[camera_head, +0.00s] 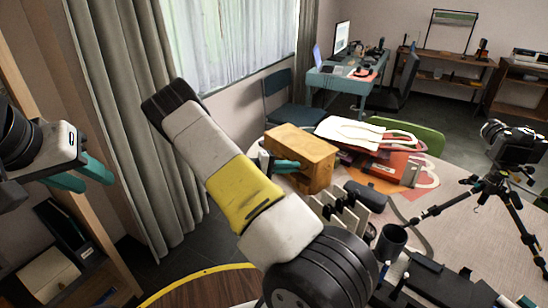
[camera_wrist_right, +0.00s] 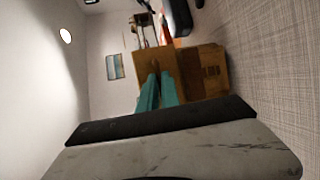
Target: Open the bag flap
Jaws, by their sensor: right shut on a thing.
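The bag (camera_head: 302,150) is a boxy orange-brown case on the round table, left of the table's middle in the head view. It also shows in the right wrist view (camera_wrist_right: 207,68), with a small dark patch on its side. My right gripper (camera_head: 286,166) has its teal fingers at the bag's left side, partly hidden behind my arm. In the right wrist view the fingers (camera_wrist_right: 160,76) lie close together against the bag's brown edge and are shut on it. Which part is the flap is hard to tell. My left gripper (camera_head: 92,174) is open and empty at the far left, well away from the bag.
Papers and a red-orange folder (camera_head: 405,170) lie right of the bag. A dark case (camera_head: 368,195) and upright white holders (camera_head: 345,212) stand in front. A camera (camera_head: 513,140) on a tripod (camera_head: 478,205) is at the right. A wooden shelf (camera_head: 75,215) stands near my left gripper.

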